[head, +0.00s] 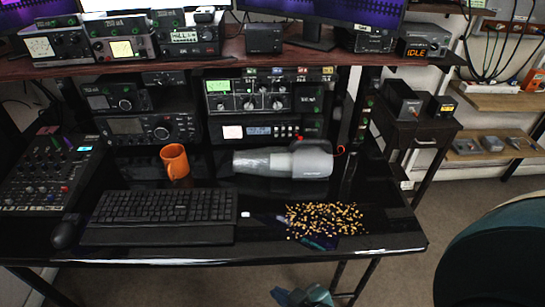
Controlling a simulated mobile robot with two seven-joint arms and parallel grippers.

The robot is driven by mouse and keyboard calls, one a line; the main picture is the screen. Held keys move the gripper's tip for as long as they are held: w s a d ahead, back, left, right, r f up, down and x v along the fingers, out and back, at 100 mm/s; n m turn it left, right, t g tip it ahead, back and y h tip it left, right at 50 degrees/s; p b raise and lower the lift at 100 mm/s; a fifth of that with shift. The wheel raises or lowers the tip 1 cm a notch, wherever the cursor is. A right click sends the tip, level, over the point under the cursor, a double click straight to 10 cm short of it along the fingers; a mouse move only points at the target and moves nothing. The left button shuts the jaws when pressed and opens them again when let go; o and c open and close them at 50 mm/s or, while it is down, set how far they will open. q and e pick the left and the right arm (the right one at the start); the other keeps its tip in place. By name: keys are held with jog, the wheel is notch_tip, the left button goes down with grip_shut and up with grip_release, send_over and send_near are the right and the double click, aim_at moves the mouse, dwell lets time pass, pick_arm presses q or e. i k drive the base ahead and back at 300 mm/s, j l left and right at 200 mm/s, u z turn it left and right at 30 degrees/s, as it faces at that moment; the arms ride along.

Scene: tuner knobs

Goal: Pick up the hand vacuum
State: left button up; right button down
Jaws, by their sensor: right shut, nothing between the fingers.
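The hand vacuum (308,161) is grey with a clear nozzle at its left end. It lies on its side on the black desk, below the radio rack and behind a scattered pile of yellow crumbs (325,217). My right gripper (301,296) shows only in part at the bottom edge, in front of the desk and well apart from the vacuum. It is shut and empty. My left gripper is out of view.
An orange mug (175,161) stands left of the vacuum. A black keyboard (160,206), mouse (65,233) and mixer (45,178) fill the left side. The radio rack (264,97) stands behind. A chair (495,255) is at the right.

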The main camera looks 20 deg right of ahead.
aim_at(304, 159)
jog(key=l+u, duration=0.2)
jog(key=l, duration=0.35)
jog(key=k+l+u, duration=0.25)
jog(key=l, duration=0.25)
jog(key=k+l, duration=0.1)
jog(key=l, duration=0.45)
jog(key=l+u, duration=0.1)
jog(key=l, duration=0.45)
jog(key=k+l, duration=0.15)
jog(key=l, duration=0.35)
jog(key=k+l+u, duration=0.1)
jog(key=l, duration=0.45)
